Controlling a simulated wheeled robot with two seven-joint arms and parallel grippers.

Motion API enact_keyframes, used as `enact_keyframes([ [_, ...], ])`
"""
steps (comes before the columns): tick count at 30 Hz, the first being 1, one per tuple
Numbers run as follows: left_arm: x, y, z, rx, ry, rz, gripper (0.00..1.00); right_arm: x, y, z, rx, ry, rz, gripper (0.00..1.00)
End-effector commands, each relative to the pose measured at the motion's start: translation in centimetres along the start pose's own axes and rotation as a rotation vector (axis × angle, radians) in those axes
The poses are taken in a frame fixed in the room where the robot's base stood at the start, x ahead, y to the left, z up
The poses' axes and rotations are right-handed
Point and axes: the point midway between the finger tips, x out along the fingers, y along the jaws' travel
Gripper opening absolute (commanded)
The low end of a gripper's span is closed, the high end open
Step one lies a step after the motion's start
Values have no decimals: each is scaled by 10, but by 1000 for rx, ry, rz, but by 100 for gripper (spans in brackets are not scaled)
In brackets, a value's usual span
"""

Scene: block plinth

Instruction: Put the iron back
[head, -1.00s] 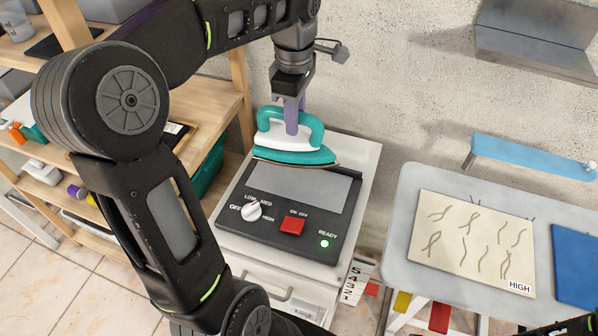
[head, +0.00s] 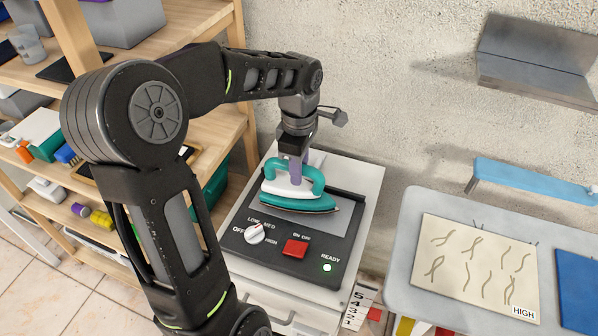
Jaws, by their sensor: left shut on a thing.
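The iron (head: 300,202), teal and white with a dark sole, is upright over the grey plate of the black control panel (head: 317,262) on a white cabinet. I cannot tell whether its sole touches the plate. My left gripper (head: 294,170) comes down from above and is shut on the iron's teal handle. The panel has a white dial (head: 254,233), a red switch (head: 295,248) and a lit green READY light (head: 327,268). My right gripper is not in view.
A grey board (head: 406,270) at the right carries a cream cloth (head: 470,262) marked HIGH and a blue cloth (head: 581,285). A blue sleeve board (head: 530,178) and a metal wall shelf (head: 538,68) are behind it. Wooden shelves (head: 238,100) with several items stand left.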

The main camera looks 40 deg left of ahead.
Motion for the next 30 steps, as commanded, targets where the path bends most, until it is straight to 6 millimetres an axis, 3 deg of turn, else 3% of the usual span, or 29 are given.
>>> enact_keyframes([
  [4,12,0,0,0,0,2,0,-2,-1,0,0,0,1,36],
  [16,17,1,0,1,0,4,0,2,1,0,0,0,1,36],
  [17,17,0,0,1,0,1,27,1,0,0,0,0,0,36],
  [18,17,0,0,0,0,1,30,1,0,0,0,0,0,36],
  [24,17,0,0,0,0,1,46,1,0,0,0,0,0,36],
  [30,17,0,0,0,0,1,46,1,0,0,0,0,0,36],
])
